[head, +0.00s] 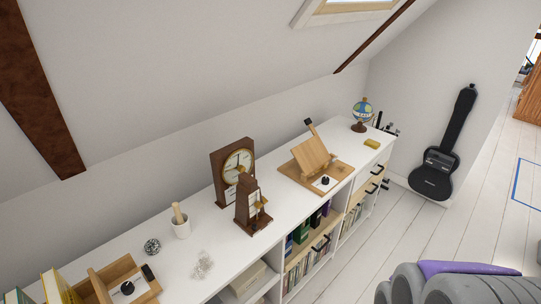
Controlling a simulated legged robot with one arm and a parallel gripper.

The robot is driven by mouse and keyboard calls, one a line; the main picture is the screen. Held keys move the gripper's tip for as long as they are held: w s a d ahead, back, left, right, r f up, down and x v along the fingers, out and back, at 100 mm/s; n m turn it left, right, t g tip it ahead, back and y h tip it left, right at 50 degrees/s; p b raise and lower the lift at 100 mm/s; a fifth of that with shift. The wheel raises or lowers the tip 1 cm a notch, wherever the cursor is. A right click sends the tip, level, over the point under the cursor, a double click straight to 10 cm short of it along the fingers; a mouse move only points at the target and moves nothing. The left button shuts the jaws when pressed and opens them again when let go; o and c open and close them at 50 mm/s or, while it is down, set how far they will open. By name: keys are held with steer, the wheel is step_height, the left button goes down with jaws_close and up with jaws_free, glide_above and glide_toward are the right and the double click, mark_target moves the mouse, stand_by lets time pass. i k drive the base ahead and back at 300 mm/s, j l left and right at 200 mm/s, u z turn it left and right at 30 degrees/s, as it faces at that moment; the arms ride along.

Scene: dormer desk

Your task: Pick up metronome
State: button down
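The metronome (250,206) is a small dark brown wooden piece with gold-coloured parts on its front. It stands upright on the white top of a low shelf unit (190,262), left of the picture's middle. Just behind it and to the left stands a taller brown clock (222,181) with a round pale face. The metronome overlaps part of the clock in this view, and I cannot tell whether they touch. My gripper is not in view.
A mortar with pestle (181,226), a dark wire-like ball (152,246) and a clear object (202,265) stand left of the metronome. A wooden stand (312,153) is to its right. The sloped wall (190,70) overhangs behind. Bare floor (450,235) lies at right.

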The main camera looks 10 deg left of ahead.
mark_target(247, 187)
steer(key=i+l+u, duration=0.1)
steer(key=i+l, duration=0.9)
steer(key=i+l+u, duration=0.15)
steer(key=u, duration=1.5)
